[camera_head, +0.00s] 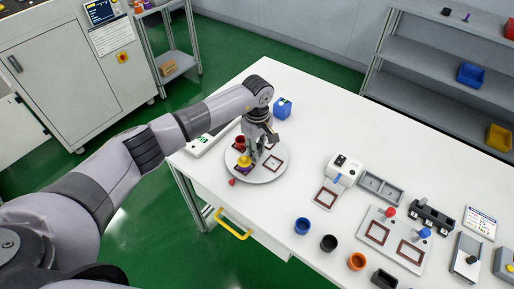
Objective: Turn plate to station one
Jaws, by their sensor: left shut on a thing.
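The round grey-white plate (274,178) lies on the white table near its left edge. It has dark red square frames on it. A red cup (240,141) and a yellow-and-purple piece (244,163) stand on it at its left side. My left gripper (255,155) points down over the plate's middle, between these pieces. It is shut at the plate, but its fingers hide what exactly they hold. A small red marker (232,182) lies at the plate's front-left edge. My right gripper is not in view.
A blue box (283,108) stands behind the plate. A white device (344,170), a grey tray (381,188) and a fixture board (400,255) lie to the right. Blue (302,226), black (328,243) and orange (357,262) cups stand in front. The table between plate and device is clear.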

